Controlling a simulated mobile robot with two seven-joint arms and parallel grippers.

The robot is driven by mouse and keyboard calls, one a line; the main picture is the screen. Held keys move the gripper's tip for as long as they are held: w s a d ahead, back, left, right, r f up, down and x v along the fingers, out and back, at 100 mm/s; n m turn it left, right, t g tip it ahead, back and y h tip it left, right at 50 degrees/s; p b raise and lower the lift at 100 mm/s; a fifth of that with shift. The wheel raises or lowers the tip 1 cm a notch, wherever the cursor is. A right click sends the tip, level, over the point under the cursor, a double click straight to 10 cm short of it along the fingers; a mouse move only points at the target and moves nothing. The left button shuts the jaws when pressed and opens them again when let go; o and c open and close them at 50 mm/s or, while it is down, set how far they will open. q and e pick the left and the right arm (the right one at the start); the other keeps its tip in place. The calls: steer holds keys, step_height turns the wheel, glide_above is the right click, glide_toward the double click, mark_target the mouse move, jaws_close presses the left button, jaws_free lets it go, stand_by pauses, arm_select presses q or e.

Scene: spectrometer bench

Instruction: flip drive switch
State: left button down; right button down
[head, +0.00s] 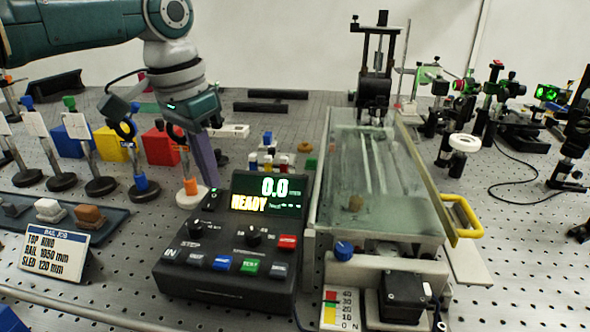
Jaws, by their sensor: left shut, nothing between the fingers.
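A black control console (228,283) stands at the front centre. Its lit display (268,194) reads 0.0 and READY. Below it are knobs, several coloured buttons and small controls; I cannot tell which one is the drive switch. My left gripper (209,180) comes down from the upper left, behind the console's left rear corner. Its fingers are shut and empty, apart from the console's controls. My right gripper is not in view.
A glass-topped rail unit (380,195) with a yellow handle (466,217) stands right of the console. Posts with rings, coloured blocks and a sign card (50,252) crowd the left. Optics mounts stand at the right. Perforated bench is bare at lower right.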

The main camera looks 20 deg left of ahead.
arm_select(q)
steer(key=shift+f+b, duration=0.55)
steer(key=shift+f, duration=0.35)
stand_by(0.4)
steer(key=shift+r, duration=0.1)
step_height(320, 180, up, 7)
steer(key=p, duration=0.8)
stand_by(0.4)
